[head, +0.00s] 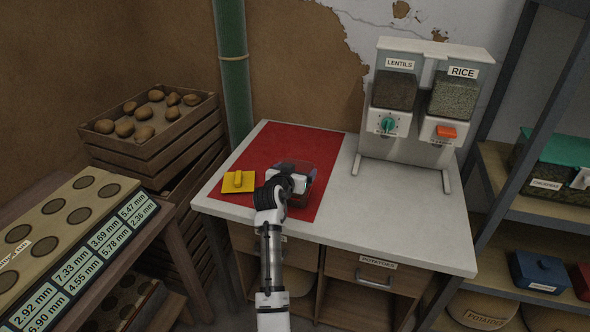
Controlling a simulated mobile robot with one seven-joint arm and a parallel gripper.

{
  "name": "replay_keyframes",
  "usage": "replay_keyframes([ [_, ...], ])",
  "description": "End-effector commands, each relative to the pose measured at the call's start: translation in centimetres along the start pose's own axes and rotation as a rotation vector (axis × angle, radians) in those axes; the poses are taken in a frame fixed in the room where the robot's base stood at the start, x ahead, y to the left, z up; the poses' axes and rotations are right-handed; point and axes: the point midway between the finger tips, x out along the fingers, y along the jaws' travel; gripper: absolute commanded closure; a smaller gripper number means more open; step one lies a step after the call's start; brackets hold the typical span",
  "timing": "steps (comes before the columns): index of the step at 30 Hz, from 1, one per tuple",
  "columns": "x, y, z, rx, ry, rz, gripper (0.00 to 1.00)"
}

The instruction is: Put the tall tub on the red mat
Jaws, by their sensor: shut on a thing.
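The red mat (315,145) lies on the left part of the white counter. My gripper (287,185) is over the front half of the mat, shut on a clear, dark-tinted tub (303,169). My gripper and wrist hide much of the tub's near side. The tub appears over the mat, but I cannot tell whether its base touches it. A yellow square lid with a knob (238,180) lies just left of my gripper, at the mat's left edge.
A lentils and rice dispenser (412,108) stands on the counter at the right. The white counter (400,215) is bare in front of it. A potato crate (150,145) and a shelf (540,205) flank the counter.

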Motion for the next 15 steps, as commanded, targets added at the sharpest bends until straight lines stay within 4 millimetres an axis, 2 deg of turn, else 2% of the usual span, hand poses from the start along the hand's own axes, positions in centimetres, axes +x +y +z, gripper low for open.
replay_keyframes([
  [10,0.15,-0.02,0.46,0.0,0.001,0.0,0.55],
  [11,0.11,-0.01,0.34,0.0,0.0,0.0,0.06],
  [12,0.1,-0.01,0.32,0.0,0.0,0.0,0.0],
  [15,0.1,-0.01,0.32,0.0,-0.001,0.0,0.0],
])
